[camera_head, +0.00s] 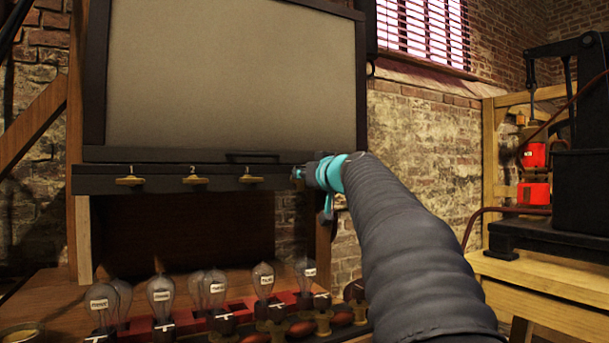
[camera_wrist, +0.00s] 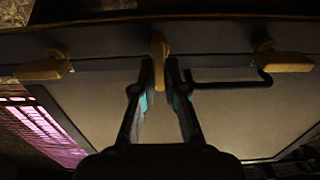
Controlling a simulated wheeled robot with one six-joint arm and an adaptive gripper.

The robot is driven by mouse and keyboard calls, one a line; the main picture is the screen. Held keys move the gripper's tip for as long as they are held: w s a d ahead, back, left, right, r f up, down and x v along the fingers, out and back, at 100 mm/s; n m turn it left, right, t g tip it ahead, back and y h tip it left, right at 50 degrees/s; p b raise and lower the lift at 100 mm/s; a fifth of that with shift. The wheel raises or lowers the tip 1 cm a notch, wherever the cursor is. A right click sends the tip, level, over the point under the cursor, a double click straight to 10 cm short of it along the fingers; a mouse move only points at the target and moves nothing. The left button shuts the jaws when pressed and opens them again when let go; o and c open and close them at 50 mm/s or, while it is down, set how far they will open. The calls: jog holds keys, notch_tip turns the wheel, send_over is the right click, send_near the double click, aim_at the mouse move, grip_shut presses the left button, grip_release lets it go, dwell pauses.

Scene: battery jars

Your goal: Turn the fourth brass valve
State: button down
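A row of brass valves runs along the dark rail under the large grey panel. In the head view the first (camera_head: 130,181), second (camera_head: 195,179) and third (camera_head: 250,176) show with their handles level. The fourth is hidden there behind my gripper (camera_head: 300,173). In the wrist view the fourth brass valve (camera_wrist: 159,48) sits between the fingertips of my gripper (camera_wrist: 159,62), which are closed in on both its sides. Its handle points along the fingers, crosswise to the level handles of the valves on either side (camera_wrist: 48,68) (camera_wrist: 281,62).
A dark bar handle (camera_head: 253,156) sticks out on the panel's lower frame, close to my fingers in the wrist view. Glass bulbs (camera_head: 161,293) stand on the bench below. A black machine (camera_head: 582,180) stands on a wooden table at right.

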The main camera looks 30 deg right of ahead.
jog(key=shift+m, duration=0.3)
jog(key=m, duration=0.5)
jog(key=d+f+m, duration=0.1)
jog(key=m, duration=1.1)
jog(key=shift+d+f+p, duration=0.15)
jog(key=shift+p, duration=0.15)
jog(key=shift+m, duration=0.3)
dwell(0.3)
jog(key=c, duration=1.2)
grip_release()
